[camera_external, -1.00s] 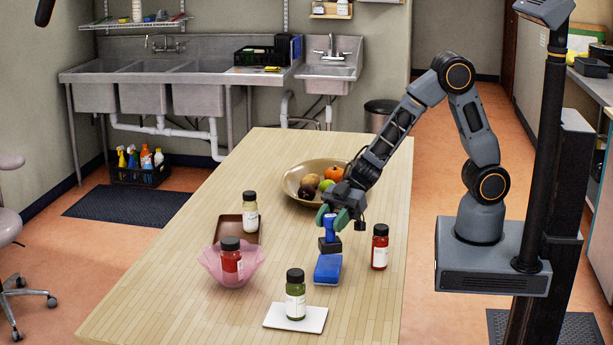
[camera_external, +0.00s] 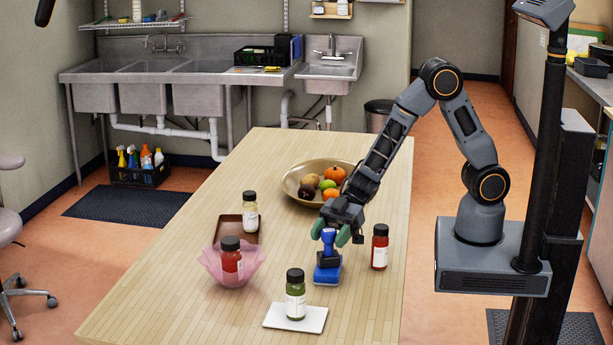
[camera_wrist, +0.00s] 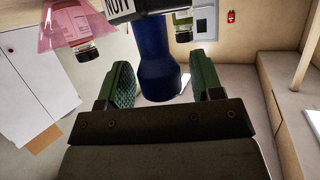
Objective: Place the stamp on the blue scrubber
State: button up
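The stamp (camera_external: 328,242) has a blue handle and a dark base. It stands upright on the blue scrubber (camera_external: 327,276), which lies flat on the wooden table. My gripper (camera_external: 331,232) is just above, with its green fingers spread to either side of the handle. In the wrist view, the blue handle (camera_wrist: 160,65) is between the fingers of my gripper (camera_wrist: 164,88), with gaps showing on both sides. The stamp's base hides part of the scrubber's top.
A red bottle (camera_external: 380,247) stands close to the right of the scrubber. A green bottle (camera_external: 295,295) stands on a white tile (camera_external: 275,318) in front. A pink bowl (camera_external: 209,262) holding a bottle and a brown tray (camera_external: 226,222) are left. A fruit bowl (camera_external: 291,184) is behind.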

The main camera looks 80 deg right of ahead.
jog(key=shift+o, duration=0.3)
jog(key=shift+r, duration=0.25)
jog(key=v, duration=1.2)
jog(key=w+d+r+m+t+h, duration=0.2)
jog(key=d+r+m+t+h, duration=0.15)
jog(key=d+h, duration=0.3)
jog(key=w+d+r+m+t+h, duration=0.25)
jog(key=d+r+m+h, duration=0.2)
jog(key=d, duration=0.25)
jog(key=s+m+g+h, duration=0.1)
jog(key=s+m+g, duration=0.4)
jog(key=s, duration=1)
jog(key=shift+s+d+g+h, duration=0.15)
jog(key=shift+d+g+h, duration=0.15)
jog(key=shift+g, duration=0.4)
